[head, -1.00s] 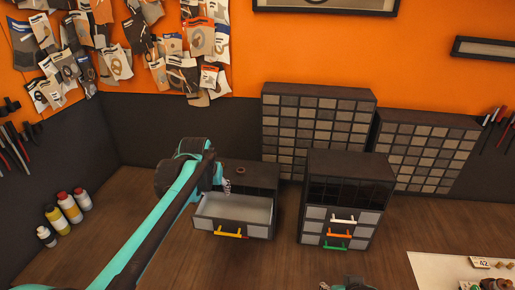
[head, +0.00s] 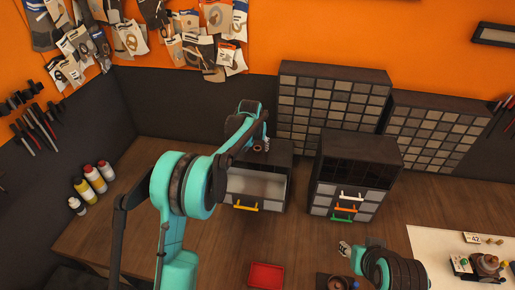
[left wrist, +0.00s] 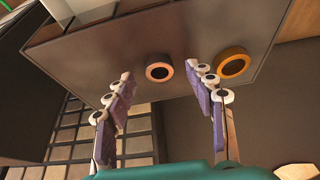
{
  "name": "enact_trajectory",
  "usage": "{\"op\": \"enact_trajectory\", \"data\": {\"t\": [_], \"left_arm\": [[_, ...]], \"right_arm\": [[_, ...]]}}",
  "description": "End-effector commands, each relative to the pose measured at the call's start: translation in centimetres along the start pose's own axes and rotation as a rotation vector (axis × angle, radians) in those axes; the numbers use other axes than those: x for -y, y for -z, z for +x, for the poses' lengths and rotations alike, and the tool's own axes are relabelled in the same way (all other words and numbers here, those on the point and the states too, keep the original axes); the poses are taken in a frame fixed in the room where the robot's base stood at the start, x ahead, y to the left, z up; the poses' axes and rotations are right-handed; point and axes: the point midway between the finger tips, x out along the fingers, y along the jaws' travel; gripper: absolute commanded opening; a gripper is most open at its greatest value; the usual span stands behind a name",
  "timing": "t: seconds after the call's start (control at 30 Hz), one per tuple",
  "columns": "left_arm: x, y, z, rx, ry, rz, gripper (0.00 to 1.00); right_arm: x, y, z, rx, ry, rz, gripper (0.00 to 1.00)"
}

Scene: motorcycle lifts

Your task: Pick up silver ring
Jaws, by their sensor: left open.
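Two rings lie on the top of a dark drawer cabinet in the left wrist view. One is small and pale copper-toned (left wrist: 158,72); the other is larger and bronze-gold (left wrist: 233,63). Neither looks plainly silver in this warm light. My left gripper (left wrist: 165,78) is open and empty, its purple-padded fingers on either side of the smaller ring. The larger ring is just outside the right finger. In the head view my left gripper (head: 266,142) is over the cabinet top, and one ring (head: 257,148) shows beside it. My right gripper (head: 345,249) is small at the lower right.
The cabinet's drawer with a yellow handle (head: 246,206) is pulled open. A second drawer cabinet (head: 358,150) stands to the right, with tall part cabinets (head: 333,107) behind. A red tray (head: 265,276) lies in front. Bottles (head: 89,185) stand at the left.

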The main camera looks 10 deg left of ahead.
Motion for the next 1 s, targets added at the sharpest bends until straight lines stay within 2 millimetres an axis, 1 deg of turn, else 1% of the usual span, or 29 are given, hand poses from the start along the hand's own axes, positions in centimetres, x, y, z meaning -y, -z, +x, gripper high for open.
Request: {"op": "enact_trajectory", "data": {"t": [0.1, 0.3, 0.33, 0.37, 0.4, 0.47, 0.5, 0.53, 0.83, 1.0], "left_arm": [[-0.01, 0.01, 0.77, 0.0, 0.0, 0.0, 0.55], [-0.02, -0.02, 0.87, 0.0, 0.0, 0.0, 0.55], [-0.02, -0.02, 0.86, 0.0, 0.0, 0.0, 0.5], [-0.02, -0.02, 0.86, 0.0, 0.0, 0.0, 0.42], [-0.02, -0.02, 0.86, 0.0, 0.0, 0.0, 0.31], [-0.02, -0.02, 0.85, 0.0, 0.0, 0.0, 0.15], [-0.02, -0.02, 0.85, 0.0, 0.0, 0.0, 0.05], [-0.02, -0.02, 0.84, 0.0, 0.0, 0.0, 0.01], [-0.02, 0.02, 0.77, 0.0, 0.0, 0.0, 0.0], [-0.02, 0.37, -0.07, 0.0, 0.0, 0.0, 0.0]], "right_arm": [[0.0, 0.08, -0.12, 0.0, 0.0, 0.0, 0.4], [0.0, 0.06, -0.09, 0.0, 0.0, 0.0, 0.4], [0.0, 0.06, -0.09, 0.0, 0.0, 0.0, 0.4], [0.0, 0.06, -0.09, 0.0, 0.0, 0.0, 0.4], [0.0, 0.06, -0.09, 0.0, 0.0, 0.0, 0.4], [0.0, 0.06, -0.09, 0.0, 0.0, 0.0, 0.4], [0.0, 0.06, -0.09, 0.0, 0.0, 0.0, 0.4], [0.0, 0.06, -0.09, 0.0, 0.0, 0.0, 0.4], [0.0, 0.05, -0.08, 0.0, 0.0, 0.0, 0.4], [0.0, -0.08, 0.11, 0.0, 0.0, 0.0, 0.4]]}}
